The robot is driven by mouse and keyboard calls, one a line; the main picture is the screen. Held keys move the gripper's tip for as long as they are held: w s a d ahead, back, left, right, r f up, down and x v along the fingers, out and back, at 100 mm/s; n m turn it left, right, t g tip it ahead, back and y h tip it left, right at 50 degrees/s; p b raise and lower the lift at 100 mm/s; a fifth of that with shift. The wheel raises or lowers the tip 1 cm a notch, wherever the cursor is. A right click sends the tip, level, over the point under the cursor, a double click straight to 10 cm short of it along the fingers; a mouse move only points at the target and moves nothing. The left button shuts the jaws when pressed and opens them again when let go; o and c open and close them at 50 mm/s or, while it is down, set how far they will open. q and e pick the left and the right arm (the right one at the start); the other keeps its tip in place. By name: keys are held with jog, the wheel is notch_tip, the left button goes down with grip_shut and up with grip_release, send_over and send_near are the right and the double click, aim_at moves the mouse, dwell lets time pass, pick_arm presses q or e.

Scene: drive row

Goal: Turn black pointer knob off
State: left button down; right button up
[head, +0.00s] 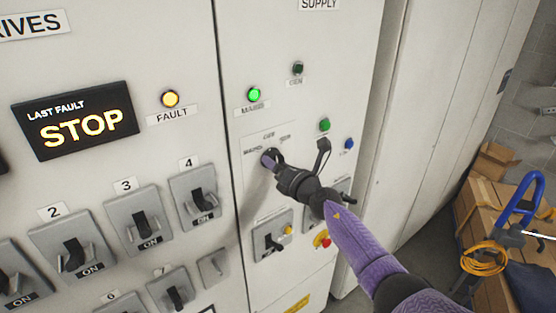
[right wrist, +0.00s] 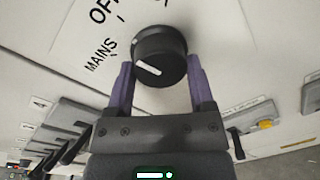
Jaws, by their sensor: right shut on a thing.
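The black pointer knob (right wrist: 160,48) sits on a white plate with the labels MAINS and OFF beside it in the right wrist view. A white line on its face lies toward the MAINS side. In the head view the knob (head: 277,155) is partly hidden by my right gripper (head: 269,162). The purple fingers of my right gripper (right wrist: 160,66) stand on either side of the knob and are shut on it. My left gripper is not in view.
A green MAINS lamp (head: 254,94) glows above the knob. Lever switches (head: 200,195) fill the panel to the left. A lower switch (head: 270,240) and a red and yellow button (head: 321,239) are below my right arm. Boxes (head: 490,190) stand at the far right.

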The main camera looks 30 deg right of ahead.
jog(key=shift+m+p, duration=0.3)
jog(key=shift+m, duration=0.5)
jog(key=o, duration=1.2)
jog(key=shift+s, duration=0.1)
jog(key=s+p, duration=0.1)
jog(key=s, duration=0.2)
jog(key=s+p, duration=0.1)
jog(key=s, duration=0.2)
jog(key=s+p, duration=0.1)
jog(key=s, duration=0.2)
jog(key=shift+s+d+r, duration=0.2)
jog(key=shift+s+r, duration=0.05)
jog(key=shift+s, duration=0.1)
